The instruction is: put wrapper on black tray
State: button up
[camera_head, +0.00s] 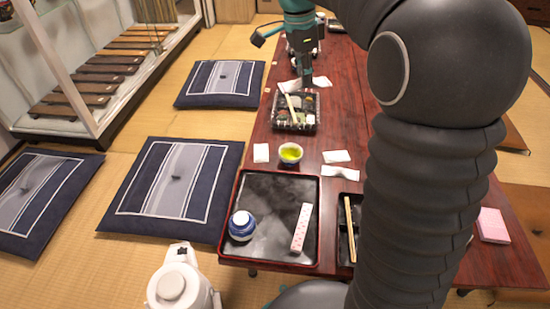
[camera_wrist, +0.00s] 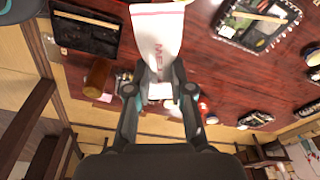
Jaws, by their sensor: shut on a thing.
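My gripper (camera_head: 304,76) is above the far part of the red-brown table in the head view. In the wrist view my gripper (camera_wrist: 158,92) is shut on a white wrapper (camera_wrist: 156,32) with red lettering, held by one end. Which white piece by the gripper in the head view is the held one, I cannot tell. The black tray (camera_head: 264,187) with a red rim lies at the near left end of the table, well apart from the gripper. It bears a blue-and-white lidded cup (camera_head: 242,226) and a pink-and-white strip (camera_head: 300,228).
A bento box (camera_head: 296,126) lies just nearer than the gripper. A cup of green tea (camera_head: 290,153) and white papers (camera_head: 337,156) lie between it and the tray. A narrow dark tray (camera_head: 345,228) holds chopsticks. A white pot (camera_head: 180,284) stands beside the table.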

jog(key=s+a+f+m+b, duration=0.1)
jog(key=s+f+m+b, duration=0.1)
jog(key=s+f, duration=0.7)
jog(key=s+a+f+m+b, duration=0.1)
jog(key=s+f+m+b, duration=0.3)
jog(key=f, duration=1)
jog(key=n+p, duration=0.1)
send_over(279, 186)
jog(key=shift+g, duration=0.4)
notch_tip(279, 186, down, 6)
jog(key=shift+a+f, duration=0.15)
jog(key=shift+f, duration=2.05)
jog(key=shift+f+b, duration=0.25)
jog(key=shift+b, duration=0.2)
jog(key=o, duration=0.7)
jog(key=shift+r, duration=0.1)
